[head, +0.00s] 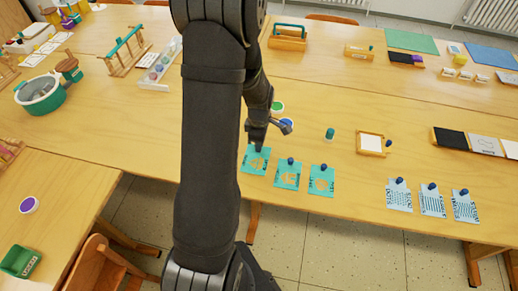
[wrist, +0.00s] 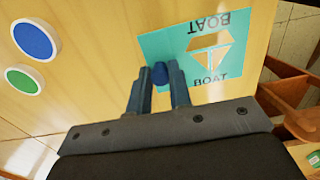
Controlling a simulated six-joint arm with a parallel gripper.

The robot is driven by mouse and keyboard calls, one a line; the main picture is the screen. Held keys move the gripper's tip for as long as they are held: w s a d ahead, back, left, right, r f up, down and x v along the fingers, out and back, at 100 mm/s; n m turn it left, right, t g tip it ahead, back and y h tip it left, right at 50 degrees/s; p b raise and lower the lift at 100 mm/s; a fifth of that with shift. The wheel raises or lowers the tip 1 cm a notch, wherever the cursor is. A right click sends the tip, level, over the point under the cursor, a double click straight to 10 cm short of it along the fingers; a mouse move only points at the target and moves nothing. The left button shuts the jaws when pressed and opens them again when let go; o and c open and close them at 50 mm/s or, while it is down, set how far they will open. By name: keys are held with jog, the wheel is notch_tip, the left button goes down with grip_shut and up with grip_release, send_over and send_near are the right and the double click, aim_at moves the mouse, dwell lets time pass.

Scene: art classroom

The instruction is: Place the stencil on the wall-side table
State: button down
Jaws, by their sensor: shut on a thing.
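A teal stencil (wrist: 212,52) marked BOAT, with a boat cut-out and a round blue knob (wrist: 160,72), is in the wrist view. My gripper (wrist: 159,88) is shut on the knob, one finger on each side. In the head view the stencil (head: 256,161) is at the left end of a row of teal stencils, below my gripper (head: 257,145). I cannot tell whether it touches the table. Two more teal knobbed stencils (head: 288,176) (head: 321,182) lie to its right. A farther table (head: 330,62) runs beyond a seam, towards the wall with radiators.
Several pale blue knobbed cards (head: 399,198) lie to the right. A green disc (head: 277,107), a green-capped jar (head: 330,134) and a wooden frame (head: 371,144) stand behind the stencils. A wooden holder (head: 289,38) and coloured sheets (head: 411,41) occupy the farther table, with bare wood between.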

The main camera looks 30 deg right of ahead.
jog(key=shift+w+a+f, duration=0.1)
jog(key=shift+w+f, duration=0.05)
jog(key=shift+f, duration=1.95)
jog(key=shift+f, duration=0.1)
jog(key=c, duration=1.3)
grip_release()
notch_tip(320, 180, up, 12)
jog(key=shift+r, duration=0.1)
